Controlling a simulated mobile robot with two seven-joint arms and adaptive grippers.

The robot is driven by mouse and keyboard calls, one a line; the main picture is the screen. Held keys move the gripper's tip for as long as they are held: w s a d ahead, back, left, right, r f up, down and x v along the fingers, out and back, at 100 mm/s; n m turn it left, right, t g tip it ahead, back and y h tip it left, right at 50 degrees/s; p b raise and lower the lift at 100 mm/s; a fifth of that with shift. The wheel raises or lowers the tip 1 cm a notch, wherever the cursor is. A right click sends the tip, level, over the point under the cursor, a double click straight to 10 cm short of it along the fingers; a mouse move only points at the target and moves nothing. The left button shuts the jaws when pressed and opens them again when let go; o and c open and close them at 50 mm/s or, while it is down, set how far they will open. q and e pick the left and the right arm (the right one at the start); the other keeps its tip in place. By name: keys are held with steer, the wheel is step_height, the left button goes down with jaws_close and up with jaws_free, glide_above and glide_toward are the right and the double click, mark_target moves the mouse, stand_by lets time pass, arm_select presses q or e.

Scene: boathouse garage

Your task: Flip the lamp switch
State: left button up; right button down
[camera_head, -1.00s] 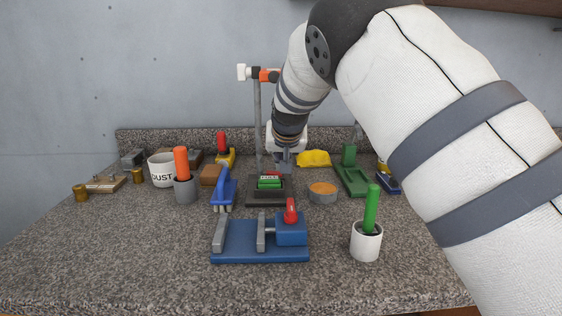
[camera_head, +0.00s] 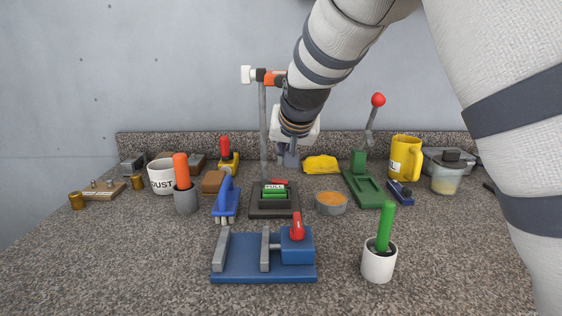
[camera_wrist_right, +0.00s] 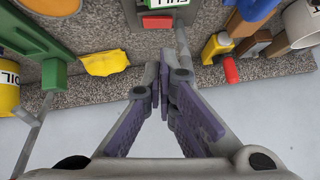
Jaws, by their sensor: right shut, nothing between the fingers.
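A thin grey pole (camera_head: 263,118) with a white and orange head (camera_head: 262,75) rises behind a dark box (camera_head: 286,212). I cannot tell for sure whether this is the lamp. The box has a green part, a small white label and a red piece (camera_head: 280,182) at its back edge; the red piece (camera_wrist_right: 157,22) also shows in the right wrist view. My right gripper (camera_head: 288,163) is behind the box, near the back ledge, and partly hidden by its wrist. In the right wrist view its fingers (camera_wrist_right: 162,88) are together and empty, apart from the red piece. My left gripper is out of view.
A blue clamp (camera_head: 262,270) and a white cup (camera_head: 378,262) with a green handle stand in front. A green lever press (camera_head: 362,185) and a yellow jug (camera_head: 405,158) stand right. A stone ledge (camera_head: 220,140) runs behind.

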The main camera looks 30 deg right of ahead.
mark_target(280, 182)
steer(key=shift+s+a+r, duration=0.1)
steer(key=shift+a+r, duration=0.05)
steer(key=x, duration=0.9)
